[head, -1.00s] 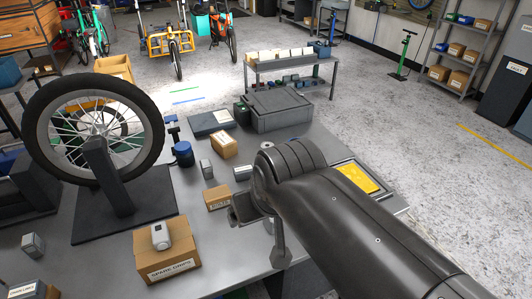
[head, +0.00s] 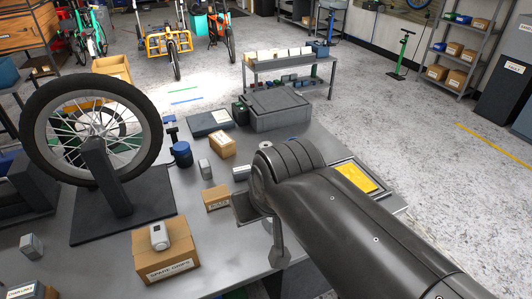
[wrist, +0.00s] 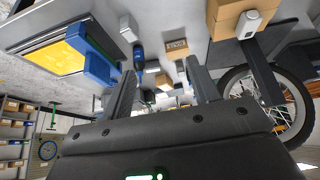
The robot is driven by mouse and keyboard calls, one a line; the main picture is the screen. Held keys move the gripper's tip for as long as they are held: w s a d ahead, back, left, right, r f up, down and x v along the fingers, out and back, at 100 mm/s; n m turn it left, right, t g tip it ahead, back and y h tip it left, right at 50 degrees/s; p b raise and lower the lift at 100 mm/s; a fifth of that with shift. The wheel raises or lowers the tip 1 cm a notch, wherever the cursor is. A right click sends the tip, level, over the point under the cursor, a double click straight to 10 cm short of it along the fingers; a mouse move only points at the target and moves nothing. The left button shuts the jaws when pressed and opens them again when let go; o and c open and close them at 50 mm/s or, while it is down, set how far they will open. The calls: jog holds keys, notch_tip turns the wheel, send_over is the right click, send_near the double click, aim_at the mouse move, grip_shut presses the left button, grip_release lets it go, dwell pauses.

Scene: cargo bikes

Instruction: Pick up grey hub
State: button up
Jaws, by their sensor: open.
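A small silver-grey cylinder (head: 241,173), which looks like the grey hub, lies on the grey workbench (head: 190,201), right of a small carton and partly behind my arm. My gripper (head: 246,207) is above the bench, just in front of that carton, mostly hidden by my forearm in the head view. In the wrist view my gripper (wrist: 161,85) has its two dark fingers apart with nothing held between them. A pale grey piece (wrist: 128,27) also shows there near the top; I cannot tell whether it is the same part.
A wheel (head: 40,140) on a stand fills the bench's left. A spare-grips carton (head: 165,265) carries a light-grey part (head: 159,237). Small cartons (head: 217,197) (head: 222,144), a blue-capped item (head: 182,154), a grey crate (head: 275,110) and a yellow-lined tray (head: 357,177) stand around.

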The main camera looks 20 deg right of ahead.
jog(key=w+d+r+m+g, duration=0.1)
jog(key=w+d+r+m, duration=0.2)
jog(key=w, duration=0.8)
jog(key=m+g+h, duration=0.1)
jog(key=m+g, duration=0.2)
jog(key=m, duration=0.2)
send_over(266, 146)
jog(key=a, duration=0.1)
jog(key=f, duration=1.6)
jog(key=shift+s+a, duration=0.15)
jog(key=shift+s, duration=0.25)
jog(key=shift+w+d+f, duration=0.2)
jog(key=shift+f, duration=0.4)
jog(key=f, duration=0.6)
jog(key=w+d+f, duration=0.1)
jog(key=f, duration=0.3)
jog(key=shift+s, duration=0.1)
jog(key=shift+c, duration=0.3)
